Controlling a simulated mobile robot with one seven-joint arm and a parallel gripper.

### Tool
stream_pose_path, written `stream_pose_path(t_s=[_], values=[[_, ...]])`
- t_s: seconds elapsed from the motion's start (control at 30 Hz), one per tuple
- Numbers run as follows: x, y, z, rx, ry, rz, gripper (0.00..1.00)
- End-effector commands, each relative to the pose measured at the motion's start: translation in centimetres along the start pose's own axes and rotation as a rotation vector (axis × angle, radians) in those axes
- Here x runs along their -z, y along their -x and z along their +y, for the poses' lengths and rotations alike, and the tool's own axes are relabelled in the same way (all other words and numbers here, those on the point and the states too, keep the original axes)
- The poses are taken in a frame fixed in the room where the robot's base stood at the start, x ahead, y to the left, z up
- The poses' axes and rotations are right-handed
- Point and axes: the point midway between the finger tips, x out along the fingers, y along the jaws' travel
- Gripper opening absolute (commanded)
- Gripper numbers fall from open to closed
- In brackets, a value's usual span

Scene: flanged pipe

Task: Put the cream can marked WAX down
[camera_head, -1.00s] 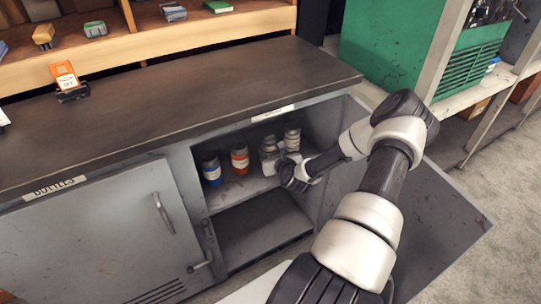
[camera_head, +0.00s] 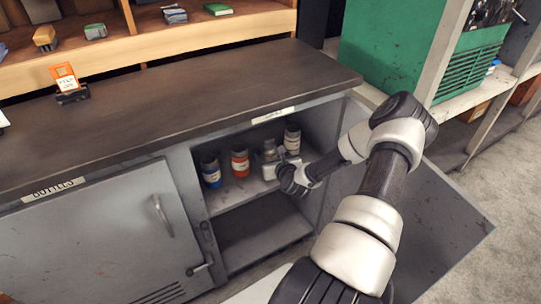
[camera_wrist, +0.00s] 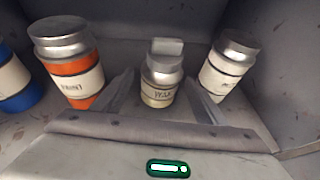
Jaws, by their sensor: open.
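The cream can marked WAX (camera_wrist: 160,90) stands upright on the cabinet's upper shelf, its label facing the wrist camera. In the head view the can (camera_head: 269,150) is partly hidden by my gripper. My gripper (camera_head: 283,163) reaches into the open cabinet at the shelf's front. In the wrist view my gripper's fingers (camera_wrist: 163,100) are open, one on each side of the can, with a gap visible on both sides.
An orange can marked PAINT (camera_wrist: 78,72) and a blue can (camera_wrist: 14,80) stand to the left; a white-labelled can (camera_wrist: 226,68) stands close on the right. The open cabinet door (camera_head: 430,215) is right of my arm. The lower compartment (camera_head: 255,228) looks empty.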

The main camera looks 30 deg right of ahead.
Motion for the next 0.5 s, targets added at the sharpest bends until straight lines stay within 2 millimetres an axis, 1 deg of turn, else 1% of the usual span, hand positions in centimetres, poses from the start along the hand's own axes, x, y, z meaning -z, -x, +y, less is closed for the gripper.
stream_pose_path(t_s=[0.03,0.3,0.4,0.5], values=[[-0.2,1.0,-0.1,0.002,-0.004,0.001,0.66],[-0.3,6.9,-0.1,0.003,-0.005,0.002,0.66],[-0.2,8.7,-0.1,0.003,-0.004,0.001,0.66],[-0.1,10.1,-0.1,0.002,-0.002,0.001,0.66]])
